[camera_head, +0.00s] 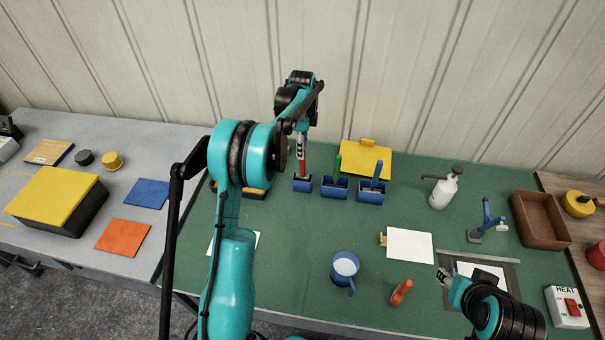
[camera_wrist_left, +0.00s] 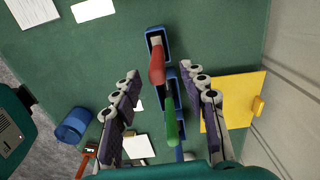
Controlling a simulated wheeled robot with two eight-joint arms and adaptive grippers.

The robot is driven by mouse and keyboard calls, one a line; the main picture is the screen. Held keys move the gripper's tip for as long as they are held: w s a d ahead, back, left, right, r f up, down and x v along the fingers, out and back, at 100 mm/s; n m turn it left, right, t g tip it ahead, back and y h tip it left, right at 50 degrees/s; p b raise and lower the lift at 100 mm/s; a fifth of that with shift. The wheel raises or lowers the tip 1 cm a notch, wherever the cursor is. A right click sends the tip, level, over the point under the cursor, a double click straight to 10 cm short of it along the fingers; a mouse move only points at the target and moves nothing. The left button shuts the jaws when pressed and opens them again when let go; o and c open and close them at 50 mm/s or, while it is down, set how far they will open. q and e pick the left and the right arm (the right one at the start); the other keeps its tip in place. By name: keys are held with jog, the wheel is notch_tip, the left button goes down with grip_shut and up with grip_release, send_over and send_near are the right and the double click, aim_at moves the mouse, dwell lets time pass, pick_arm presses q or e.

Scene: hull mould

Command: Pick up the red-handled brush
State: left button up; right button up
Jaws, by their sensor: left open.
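The red-handled brush (camera_head: 302,169) stands upright in the leftmost of three blue holders (camera_head: 302,185) on the green table. In the left wrist view its red handle (camera_wrist_left: 157,66) points up toward the camera. My left gripper (camera_head: 301,138) is directly above the brush, pointing down. In the left wrist view my left gripper (camera_wrist_left: 160,76) is open, its fingers on either side of the red handle with gaps. The green-handled brush (camera_wrist_left: 175,127) stands in the neighbouring holder. My right gripper (camera_head: 445,278) is low at the right; its jaw state is unclear.
A blue-handled brush (camera_head: 377,172) stands in the right holder. A yellow board (camera_head: 365,160) lies behind the holders. A blue mug (camera_head: 345,268), a white pump bottle (camera_head: 443,191) and a brown tray (camera_head: 540,220) stand on the green table. My left arm hides part of the table.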

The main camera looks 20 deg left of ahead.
aim_at(303, 163)
pick_arm(q)
notch_tip(303, 163, down, 8)
jog(key=shift+s+d+b, duration=0.15)
jog(key=shift+b, duration=0.3)
grip_shut()
